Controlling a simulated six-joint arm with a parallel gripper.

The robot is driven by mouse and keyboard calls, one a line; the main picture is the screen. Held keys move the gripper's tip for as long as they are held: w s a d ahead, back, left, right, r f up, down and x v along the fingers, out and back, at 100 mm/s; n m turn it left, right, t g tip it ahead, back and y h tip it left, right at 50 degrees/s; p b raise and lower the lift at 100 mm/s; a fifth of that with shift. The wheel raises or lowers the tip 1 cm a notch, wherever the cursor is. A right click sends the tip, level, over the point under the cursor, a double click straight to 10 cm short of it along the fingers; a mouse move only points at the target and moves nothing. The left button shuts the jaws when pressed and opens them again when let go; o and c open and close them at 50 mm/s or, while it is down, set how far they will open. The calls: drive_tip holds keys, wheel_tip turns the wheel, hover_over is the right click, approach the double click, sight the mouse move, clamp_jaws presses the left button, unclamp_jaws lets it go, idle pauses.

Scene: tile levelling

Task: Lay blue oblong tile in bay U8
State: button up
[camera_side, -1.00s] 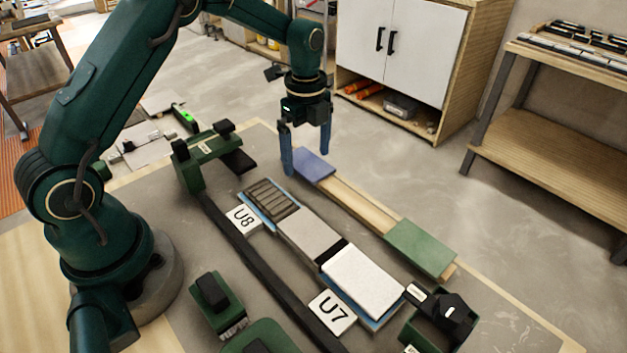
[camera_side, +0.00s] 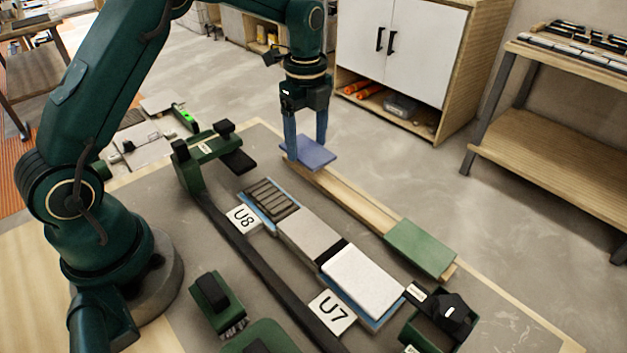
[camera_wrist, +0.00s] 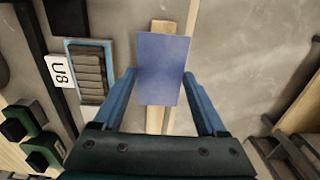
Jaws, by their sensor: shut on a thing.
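My gripper (camera_side: 307,142) is shut on the blue oblong tile (camera_side: 313,156) and holds it a little above the far end of the wooden strip. In the wrist view the tile (camera_wrist: 162,68) lies flat between the two fingertips (camera_wrist: 160,85). Bay U8 (camera_side: 268,199) shows ridged grey-brown bedding with a blue edge, and no tile lies on it. It lies to the left of and nearer than the held tile. The U8 label (camera_side: 243,217) stands beside it. In the wrist view the bay (camera_wrist: 90,77) is left of the tile.
A grey tile (camera_side: 308,236) lies after bay U8, then a dark gap and a white tile (camera_side: 362,281) by the U7 label (camera_side: 332,311). A green tile (camera_side: 420,247) rests on the wooden strip (camera_side: 357,203). A green clamp-like block (camera_side: 207,150) stands behind U8.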

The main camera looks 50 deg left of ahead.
wheel_tip(320, 180, up, 6)
drive_tip(key=shift+r, duration=0.1)
drive_tip(key=shift+s, duration=0.25)
hover_over(270, 197)
drive_tip(key=shift+f, duration=3.6)
drive_tip(key=shift+f, duration=0.65)
drive_tip(key=o, duration=0.9)
